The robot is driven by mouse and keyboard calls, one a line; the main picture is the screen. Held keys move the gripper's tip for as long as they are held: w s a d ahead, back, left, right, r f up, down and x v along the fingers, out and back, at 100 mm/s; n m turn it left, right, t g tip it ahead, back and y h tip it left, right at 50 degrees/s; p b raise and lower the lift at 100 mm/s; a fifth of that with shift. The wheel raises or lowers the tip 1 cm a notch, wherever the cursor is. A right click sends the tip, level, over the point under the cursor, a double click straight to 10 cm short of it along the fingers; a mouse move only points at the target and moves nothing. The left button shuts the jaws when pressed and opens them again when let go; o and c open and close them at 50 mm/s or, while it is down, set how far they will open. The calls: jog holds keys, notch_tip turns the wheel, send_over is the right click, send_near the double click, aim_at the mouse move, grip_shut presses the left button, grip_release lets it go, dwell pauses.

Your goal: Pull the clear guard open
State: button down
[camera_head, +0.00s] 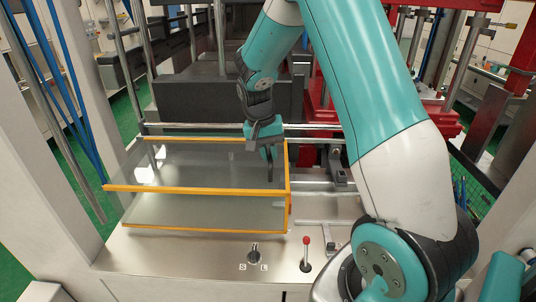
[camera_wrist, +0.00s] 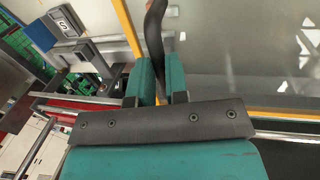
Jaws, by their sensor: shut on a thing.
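The clear guard (camera_head: 185,190) is a box of see-through panels with orange-yellow edges, on the left of the metal bench in the head view. Its panel also fills the upper right of the wrist view (camera_wrist: 235,55). My gripper (camera_head: 268,158) is at the guard's right end, reaching down from above. In the wrist view, my gripper (camera_wrist: 162,80) has its teal fingers on both sides of a dark curved handle (camera_wrist: 155,30), shut on it. The handle runs beside the yellow edge. Its lower end is hidden between the fingers.
Steel rails (camera_head: 320,187) run behind and right of the guard. A dark block (camera_head: 200,100) stands behind it. A red-tipped lever (camera_head: 306,254) and an S/L selector knob (camera_head: 254,250) stand on the bench (camera_head: 190,262) in front. A pale post (camera_head: 50,130) borders the left.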

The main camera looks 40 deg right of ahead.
jog(key=shift+w+r, duration=0.1)
jog(key=c, duration=1.1)
grip_release()
jog(key=r, duration=0.5)
jog(key=w+a+r+b, duration=0.1)
jog(key=r, duration=0.5)
jog(key=w+a+r, duration=0.1)
jog(key=r, duration=0.5)
jog(key=shift+w+a+b, duration=0.2)
jog(key=shift+b, duration=0.15)
jog(key=s+a+f+n+y+b, duration=0.1)
jog(key=s+a+f+n+y, duration=0.1)
jog(key=s+a+n, duration=0.3)
jog(key=s+a+f+n+t+y+b, duration=0.1)
jog(key=s+a+f+n, duration=0.3)
jog(key=s+a, duration=0.7)
jog(key=s+a+f+n+y+b, duration=0.2)
jog(key=s+a+f+n, duration=0.2)
jog(key=s+a+n, duration=0.3)
jog(key=shift+s+a+t+y+b, duration=0.2)
jog(key=shift+s+a, duration=0.2)
jog(key=shift+a, duration=0.2)
jog(key=shift+s+a+t+y+b, duration=0.1)
jog(key=shift+s+a+y+b, duration=0.1)
jog(key=shift+s+a, duration=0.3)
